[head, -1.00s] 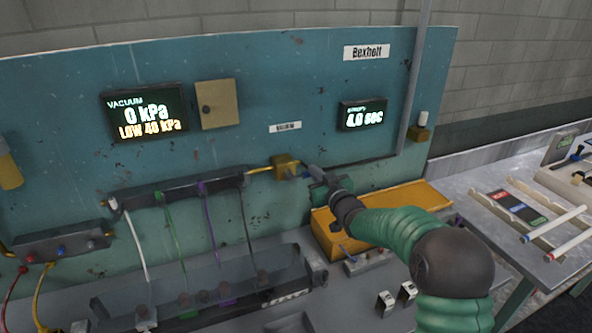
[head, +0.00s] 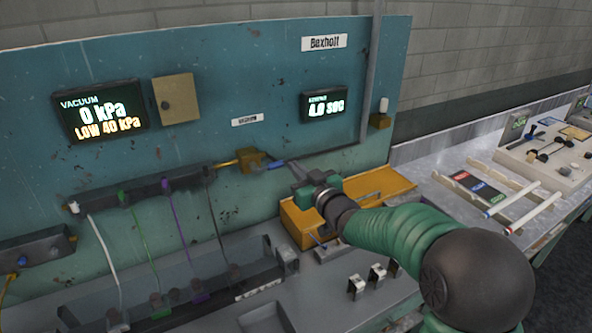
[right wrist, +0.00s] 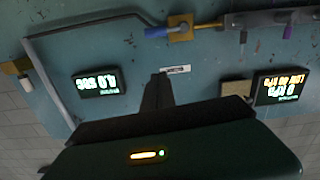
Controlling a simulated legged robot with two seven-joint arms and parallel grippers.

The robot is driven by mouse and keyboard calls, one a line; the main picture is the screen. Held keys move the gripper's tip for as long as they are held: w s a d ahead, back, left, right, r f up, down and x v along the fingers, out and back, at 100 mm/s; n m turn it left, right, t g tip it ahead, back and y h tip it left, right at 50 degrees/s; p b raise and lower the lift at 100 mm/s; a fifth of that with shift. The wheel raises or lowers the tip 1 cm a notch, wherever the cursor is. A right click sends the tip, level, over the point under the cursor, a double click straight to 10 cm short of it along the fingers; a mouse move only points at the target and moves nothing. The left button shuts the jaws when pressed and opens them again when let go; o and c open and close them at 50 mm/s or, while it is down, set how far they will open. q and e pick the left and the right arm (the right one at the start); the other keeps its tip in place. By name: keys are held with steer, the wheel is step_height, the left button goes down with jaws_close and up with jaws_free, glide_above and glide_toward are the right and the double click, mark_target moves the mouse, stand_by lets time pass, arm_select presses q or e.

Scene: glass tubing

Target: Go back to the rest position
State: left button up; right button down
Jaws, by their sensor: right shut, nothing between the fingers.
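My right gripper (head: 297,168) is in front of the teal panel (head: 230,60), just right of the brass valve block (head: 249,160) and its blue handle (head: 277,164). Its fingers are together with nothing between them. In the right wrist view the shut fingers (right wrist: 157,92) point at the panel, and the blue handle (right wrist: 158,32) is clear of them. My right arm comes in from the lower right. My left gripper is not in the head view.
A yellow tray (head: 385,184) lies below my right gripper. A dark rack (head: 170,310) with coloured lines stands at the lower left. The vacuum display (head: 101,111) reads 0 kPa, LOW 40 kPa. A side bench (head: 455,215) at right holds glass tubes (head: 535,212).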

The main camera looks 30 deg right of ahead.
steer(key=s+a+f+m+g+h, duration=0.1)
steer(key=s+a+f+g, duration=0.25)
steer(key=s+f, duration=0.4)
steer(key=s+a+f+g, duration=0.2)
steer(key=s+f+g, duration=0.3)
steer(key=f, duration=0.5)
steer(key=s+a+f+g, duration=0.2)
steer(key=s+f+g, duration=0.1)
steer(key=s, duration=0.6)
steer(key=s+a+f+g, duration=0.3)
steer(key=s+f, duration=0.2)
steer(key=s, duration=0.4)
steer(key=shift+f, duration=0.3)
